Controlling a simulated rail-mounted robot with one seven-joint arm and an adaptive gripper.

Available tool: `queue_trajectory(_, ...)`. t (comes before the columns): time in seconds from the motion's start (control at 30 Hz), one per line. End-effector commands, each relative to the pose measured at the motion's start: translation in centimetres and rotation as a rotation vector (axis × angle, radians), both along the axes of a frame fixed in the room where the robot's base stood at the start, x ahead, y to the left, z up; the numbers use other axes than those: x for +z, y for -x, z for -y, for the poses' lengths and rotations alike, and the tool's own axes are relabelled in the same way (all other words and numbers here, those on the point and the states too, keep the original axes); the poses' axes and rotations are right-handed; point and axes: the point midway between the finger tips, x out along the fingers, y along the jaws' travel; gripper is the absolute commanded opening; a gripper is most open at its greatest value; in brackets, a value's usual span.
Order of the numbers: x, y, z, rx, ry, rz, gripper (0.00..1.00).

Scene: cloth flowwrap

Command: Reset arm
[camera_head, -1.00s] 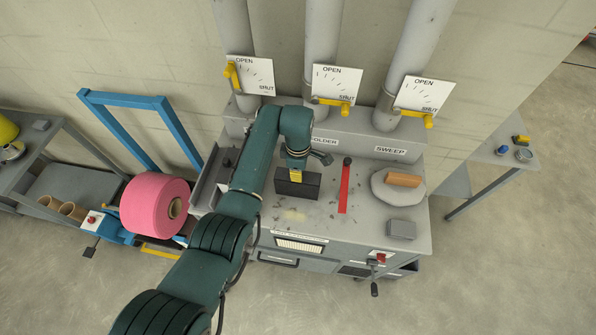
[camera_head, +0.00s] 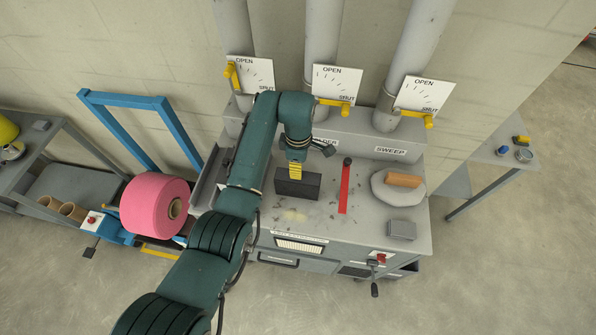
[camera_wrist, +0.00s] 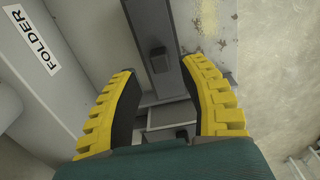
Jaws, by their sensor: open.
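My teal arm (camera_head: 237,185) reaches over the grey machine bench. My gripper (camera_head: 295,178), with yellow ribbed fingers, points down just above or behind a dark box (camera_head: 307,189) on the bench top. In the wrist view my gripper (camera_wrist: 160,68) is open, with its two fingers well apart and nothing held between them. A dark grey bar with a small black block (camera_wrist: 159,62) shows beyond the gap. I cannot tell whether the fingers touch the dark box.
A red strip (camera_head: 344,188) and a round pad with a tan block (camera_head: 403,180) lie right of my gripper. Yellow-handled valves (camera_head: 338,104) on pipes stand behind. A pink roll (camera_head: 150,205) sits left. A small grey box (camera_head: 402,230) is at the bench's front right.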

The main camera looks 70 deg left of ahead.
Motion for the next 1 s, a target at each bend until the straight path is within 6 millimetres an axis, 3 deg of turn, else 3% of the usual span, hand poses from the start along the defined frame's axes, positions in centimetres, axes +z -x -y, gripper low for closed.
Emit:
queue_trajectory(0.1, 3.2, -0.1, -0.1, 0.000, -0.003, 0.002, 0.42)
queue_trajectory(0.3, 6.8, 0.0, 0.0, 0.000, -0.001, 0.001, 0.42)
queue_trajectory(0.73, 7.7, -0.2, 0.2, -0.004, 0.001, -0.001, 0.42)
queue_trajectory(0.77, 7.9, -0.9, 0.8, -0.022, 0.001, -0.001, 0.42)
queue_trajectory(0.87, 7.1, -3.9, 5.2, -0.116, 0.026, -0.019, 0.42)
queue_trajectory(1.0, 7.1, -9.7, 15.2, -0.330, -0.003, 0.006, 0.42)
